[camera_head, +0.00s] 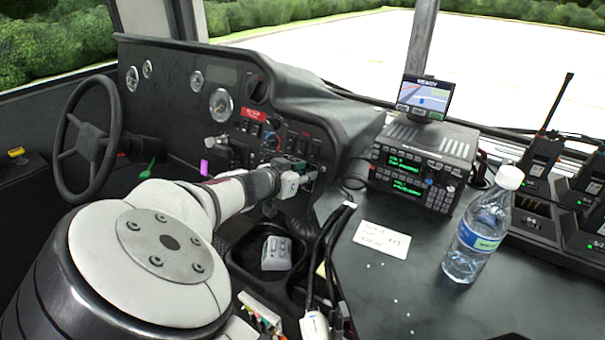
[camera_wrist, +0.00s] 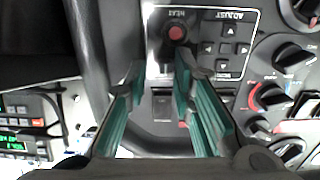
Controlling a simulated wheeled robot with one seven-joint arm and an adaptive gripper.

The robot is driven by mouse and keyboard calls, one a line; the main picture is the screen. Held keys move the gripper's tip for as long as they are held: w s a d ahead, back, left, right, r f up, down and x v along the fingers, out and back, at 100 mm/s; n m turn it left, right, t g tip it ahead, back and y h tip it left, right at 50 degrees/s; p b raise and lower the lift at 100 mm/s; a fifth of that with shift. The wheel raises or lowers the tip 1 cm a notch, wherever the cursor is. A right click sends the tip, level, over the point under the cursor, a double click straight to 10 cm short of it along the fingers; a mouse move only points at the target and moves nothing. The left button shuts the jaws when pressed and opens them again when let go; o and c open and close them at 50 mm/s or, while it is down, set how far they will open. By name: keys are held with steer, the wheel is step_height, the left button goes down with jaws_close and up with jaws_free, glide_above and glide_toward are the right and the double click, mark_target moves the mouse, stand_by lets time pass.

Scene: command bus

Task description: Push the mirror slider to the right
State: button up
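My gripper (camera_wrist: 160,78) is open and empty, with its two teal-padded fingers apart in front of the dashboard panel. In the wrist view the panel's lettering is upside down. The mirror control panel (camera_wrist: 242,16) has "ADJUST" lettering and arrow buttons, with a red button (camera_wrist: 177,33) marked "HEAT" beside it. Small upside-down lettering below the arrows is too blurred to read. The right-hand finger overlaps this lower edge, so I cannot tell the mirror slider clearly or whether a finger touches it. In the head view my gripper (camera_head: 308,177) is at the dashboard, its tips hard to see.
Round knobs (camera_wrist: 270,96) lie right of the fingers in the wrist view. A dark rocker switch (camera_wrist: 162,103) shows between the fingers. In the head view, a radio unit (camera_head: 425,160), water bottle (camera_head: 482,228) and black cables (camera_head: 322,255) lie to the right; a steering wheel (camera_head: 66,153) is left.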

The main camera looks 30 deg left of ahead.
steer(key=shift+r, duration=0.1)
step_height(320, 180, up, 10)
stand_by(0.7)
